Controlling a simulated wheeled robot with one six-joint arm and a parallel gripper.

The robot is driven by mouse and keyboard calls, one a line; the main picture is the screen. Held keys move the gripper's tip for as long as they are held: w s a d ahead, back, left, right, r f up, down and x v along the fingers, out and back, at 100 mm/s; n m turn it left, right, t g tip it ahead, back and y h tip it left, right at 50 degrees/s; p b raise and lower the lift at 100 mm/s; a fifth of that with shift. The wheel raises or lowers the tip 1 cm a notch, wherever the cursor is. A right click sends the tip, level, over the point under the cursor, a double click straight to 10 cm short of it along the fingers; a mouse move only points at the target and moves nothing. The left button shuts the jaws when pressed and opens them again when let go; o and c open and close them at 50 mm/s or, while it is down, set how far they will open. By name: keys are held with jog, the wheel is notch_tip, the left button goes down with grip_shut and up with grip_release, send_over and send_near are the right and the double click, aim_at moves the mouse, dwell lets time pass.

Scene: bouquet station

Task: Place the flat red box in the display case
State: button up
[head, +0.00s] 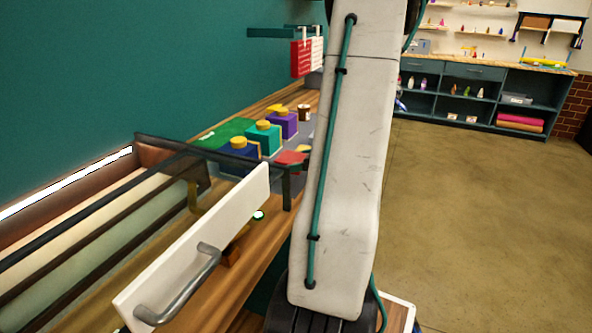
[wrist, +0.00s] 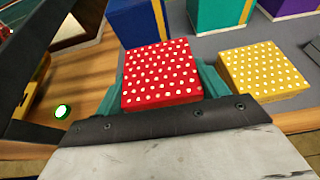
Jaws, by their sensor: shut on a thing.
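The flat red box (wrist: 163,75) with white dots is between the teal fingers of my gripper (wrist: 166,88) in the wrist view. My gripper is shut on it. In the head view the red box (head: 291,158) shows beside my arm, which hides the gripper. I cannot tell whether the box touches the grey mat below. The display case (head: 105,172), dark-framed with glass sides, stands at the left. A white panel (head: 205,247) with a grey handle is at its near side. The case's dark frame (wrist: 62,28) is at the left of the wrist view.
A flat yellow dotted box (wrist: 262,70) lies right of the red one. Blue (head: 238,157), teal (head: 264,138) and purple (head: 283,122) boxes with yellow tops stand behind on the grey mat. A red card (head: 301,60) hangs on the green wall. The floor at right is clear.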

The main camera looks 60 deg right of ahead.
aim_at(297, 179)
jog(key=shift+f, duration=1.85)
jog(key=o, duration=1)
jog(key=shift+f, duration=0.1)
jog(key=shift+o, duration=0.2)
